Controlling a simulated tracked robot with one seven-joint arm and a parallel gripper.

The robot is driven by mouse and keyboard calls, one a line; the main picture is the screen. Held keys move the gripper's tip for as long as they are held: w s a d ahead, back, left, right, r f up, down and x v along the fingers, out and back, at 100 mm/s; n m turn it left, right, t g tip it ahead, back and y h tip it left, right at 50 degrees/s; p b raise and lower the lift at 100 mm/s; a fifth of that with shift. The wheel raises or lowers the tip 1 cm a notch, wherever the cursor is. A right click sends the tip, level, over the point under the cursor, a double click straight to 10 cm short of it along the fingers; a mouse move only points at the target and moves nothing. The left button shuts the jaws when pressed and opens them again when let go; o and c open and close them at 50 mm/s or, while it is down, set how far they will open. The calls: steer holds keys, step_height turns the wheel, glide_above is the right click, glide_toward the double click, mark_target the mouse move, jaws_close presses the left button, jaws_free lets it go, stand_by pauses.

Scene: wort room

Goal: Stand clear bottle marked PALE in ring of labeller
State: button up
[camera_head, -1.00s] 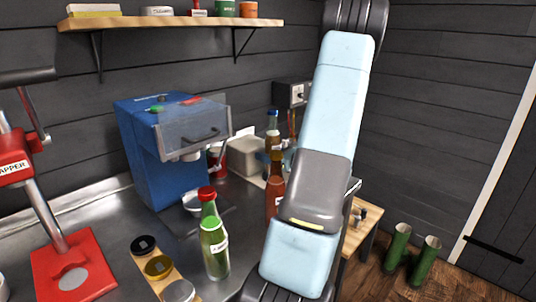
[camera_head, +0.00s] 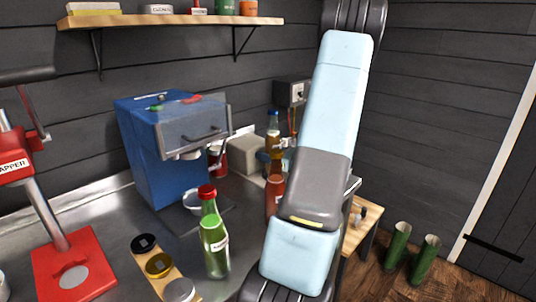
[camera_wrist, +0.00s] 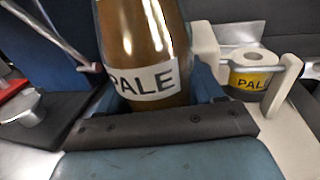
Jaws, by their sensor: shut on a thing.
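The bottle marked PALE (camera_wrist: 145,40) fills the upper middle of the wrist view. Its glass looks clear with amber-brown contents, and its white label faces me. My gripper (camera_wrist: 158,98) is shut on it, with blue finger parts at both sides. The bottle's top and base are out of view. A pale bracket (camera_wrist: 206,52) stands close at its right, beside a roll with a yellow PALE label (camera_wrist: 252,80); these look like the labeller. Its ring cannot be made out. In the head view an amber bottle (camera_head: 273,124) shows behind my arm, apparently the same one.
A green bottle with a red cap (camera_head: 214,240) and a reddish bottle (camera_head: 274,193) stand on the steel bench. A blue machine (camera_head: 170,150) is behind them. A red capper (camera_head: 75,268) and a wooden strip of discs (camera_head: 148,268) are at left. Green tubes (camera_head: 397,243) stand on the floor.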

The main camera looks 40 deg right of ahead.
steer(key=shift+f, duration=0.9)
stand_by(0.8)
steer(key=o, duration=1.6)
steer(key=shift+s, duration=0.1)
steer(key=v, duration=1.3)
steer(key=shift+s+d, duration=0.2)
steer(key=shift+s, duration=0.05)
steer(key=shift+s+f, duration=0.1)
